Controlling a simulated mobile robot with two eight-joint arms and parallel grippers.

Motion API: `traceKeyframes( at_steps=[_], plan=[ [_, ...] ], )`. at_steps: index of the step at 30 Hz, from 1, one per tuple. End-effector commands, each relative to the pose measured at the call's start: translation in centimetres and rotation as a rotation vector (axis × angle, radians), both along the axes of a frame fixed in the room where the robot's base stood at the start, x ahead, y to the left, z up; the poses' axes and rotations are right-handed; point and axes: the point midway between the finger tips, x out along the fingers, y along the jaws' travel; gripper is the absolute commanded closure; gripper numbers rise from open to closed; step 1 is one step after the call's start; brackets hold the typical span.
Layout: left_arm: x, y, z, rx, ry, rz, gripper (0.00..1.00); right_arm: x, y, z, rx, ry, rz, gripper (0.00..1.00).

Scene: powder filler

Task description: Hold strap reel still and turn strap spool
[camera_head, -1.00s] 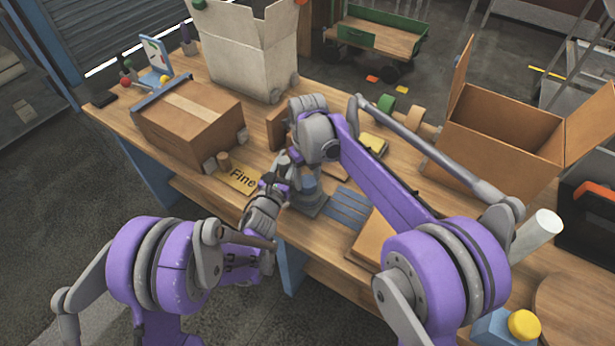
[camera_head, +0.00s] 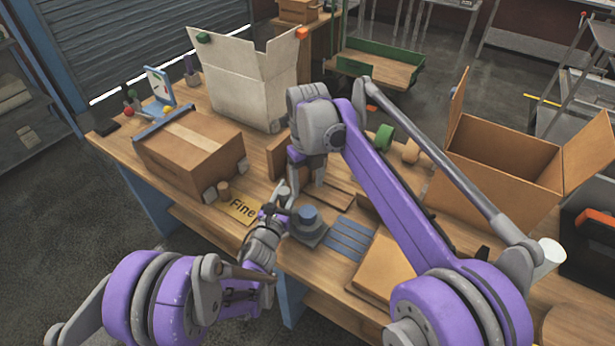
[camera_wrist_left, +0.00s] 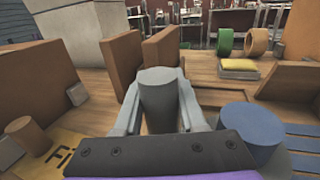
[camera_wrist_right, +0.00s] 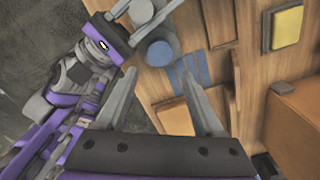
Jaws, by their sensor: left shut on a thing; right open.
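The strap reel appears to be the grey-based unit (camera_head: 309,235) near the table's front edge. A short blue cylinder, apparently the strap spool (camera_head: 307,215), stands on it; it also shows in the left wrist view (camera_wrist_left: 250,130) and right wrist view (camera_wrist_right: 160,52). My left gripper (camera_head: 280,200) is shut on an upright grey cylinder (camera_wrist_left: 158,88), seemingly the reel's post, just left of the blue cylinder. My right gripper (camera_head: 305,180) is open and empty, above and behind the blue cylinder, apart from it. Its spread fingers (camera_wrist_right: 160,95) show in the right wrist view.
Blue strips (camera_head: 348,238) lie right of the unit, beside a brown cardboard piece (camera_head: 378,270). A taped box (camera_head: 190,155) and a "Fine" card (camera_head: 240,209) are to the left. An open box (camera_head: 500,165) stands at right.

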Motion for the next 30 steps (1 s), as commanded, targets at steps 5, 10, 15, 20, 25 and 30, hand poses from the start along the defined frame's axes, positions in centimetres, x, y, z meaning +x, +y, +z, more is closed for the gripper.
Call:
traceKeyframes(
  at_steps=[5,10,15,20,25,30],
  plan=[
    [0.0,0.0,0.0,0.000,0.000,0.000,1.00,0.0,0.0,1.9,0.000,0.000,0.000,0.31],
    [0.0,0.0,0.0,0.000,0.000,0.000,1.00,0.0,0.0,2.2,0.000,0.000,0.000,0.31],
    [0.0,0.0,0.0,0.000,0.000,0.000,1.00,0.0,0.0,2.2,0.000,0.000,0.000,0.29],
    [0.0,0.0,0.0,0.000,0.000,0.000,1.00,0.0,-0.1,2.2,0.003,0.001,0.039,0.13],
    [0.0,0.0,0.0,0.000,0.000,0.000,1.00,0.0,-0.4,2.0,0.021,0.008,0.247,0.13],
    [0.0,0.0,0.0,0.000,0.000,0.000,1.00,0.1,-0.8,1.7,0.054,0.008,0.585,0.13]
  ],
)
